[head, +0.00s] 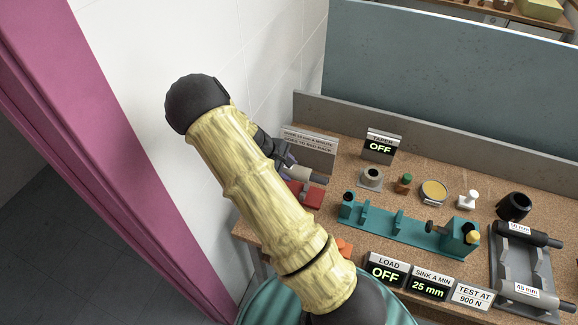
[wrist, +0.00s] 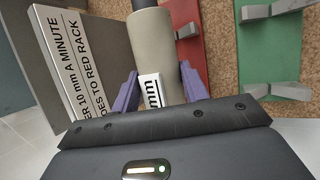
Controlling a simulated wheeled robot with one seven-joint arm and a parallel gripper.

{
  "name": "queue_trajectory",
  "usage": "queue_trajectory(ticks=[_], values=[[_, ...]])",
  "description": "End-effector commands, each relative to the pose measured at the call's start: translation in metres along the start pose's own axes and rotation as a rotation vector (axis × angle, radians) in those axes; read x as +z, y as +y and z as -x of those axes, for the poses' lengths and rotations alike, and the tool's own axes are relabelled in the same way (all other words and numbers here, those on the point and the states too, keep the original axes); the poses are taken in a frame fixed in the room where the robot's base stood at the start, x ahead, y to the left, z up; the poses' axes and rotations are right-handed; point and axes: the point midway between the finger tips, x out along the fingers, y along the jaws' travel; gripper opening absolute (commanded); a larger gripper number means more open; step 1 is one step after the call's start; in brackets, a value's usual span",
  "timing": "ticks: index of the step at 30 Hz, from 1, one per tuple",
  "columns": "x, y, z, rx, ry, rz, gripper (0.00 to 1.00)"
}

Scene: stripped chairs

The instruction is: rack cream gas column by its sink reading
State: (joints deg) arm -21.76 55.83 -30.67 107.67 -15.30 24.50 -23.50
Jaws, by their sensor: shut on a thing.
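My gripper (wrist: 155,92) is shut on the cream gas column (wrist: 154,45), with a purple finger on each side. The column has a dark end and a white label whose visible part reads "mm". In the head view the column (head: 305,174) sticks out beyond my arm, above or beside the red rack (head: 310,196). The red rack (wrist: 186,60) is just right of the column in the wrist view, with a grey post. A green rack (wrist: 270,55) lies farther right there. The sink display (head: 431,284) reads 25 mm. Whether the column touches the rack is unclear.
A sign (head: 309,146) sends over 10 mm a minute to the red rack. A teal fixture (head: 405,231) stands mid-bench. A grey rack (head: 519,262) holds dark columns at right. The load display (head: 384,271) reads OFF. My arm hides the bench's left part.

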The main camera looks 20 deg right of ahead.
Motion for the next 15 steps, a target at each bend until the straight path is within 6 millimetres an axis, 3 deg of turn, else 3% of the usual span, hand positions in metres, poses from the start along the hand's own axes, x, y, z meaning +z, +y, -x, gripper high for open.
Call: queue_trajectory(ticks=[15], values=[[-0.012,-0.013,-0.035,0.0,-0.002,-0.004,0.0]])
